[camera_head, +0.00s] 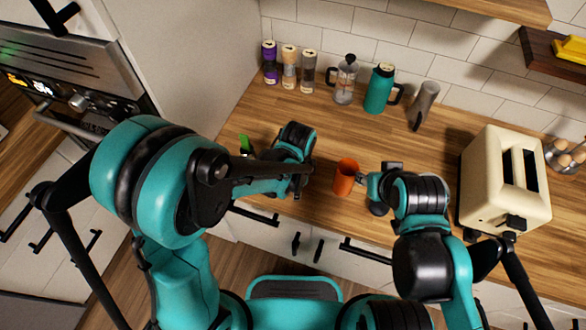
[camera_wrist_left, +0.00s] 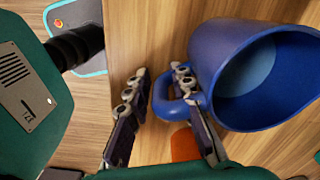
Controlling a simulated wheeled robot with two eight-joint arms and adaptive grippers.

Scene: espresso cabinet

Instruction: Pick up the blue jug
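The blue jug (camera_wrist_left: 255,75) fills the upper right of the left wrist view, with its open mouth toward the camera. Its handle (camera_wrist_left: 161,98) points left, into the space between the fingers of my left gripper (camera_wrist_left: 160,75). These fingers are spread; the right one overlaps the handle by the jug wall, and the left one is clear of it. In the head view my left gripper (camera_head: 292,168) is over the counter and my arm hides the jug. My right gripper (camera_head: 366,181) is right beside an orange cup (camera_head: 345,178); its fingers are too small to judge.
The wooden counter (camera_head: 330,130) is clear behind the grippers. A teal flask (camera_head: 380,89), a French press (camera_head: 345,80) and several jars (camera_head: 289,68) stand along the tiled wall. A cream toaster (camera_head: 505,180) stands at the right. A small green object (camera_head: 245,145) is left of my left gripper.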

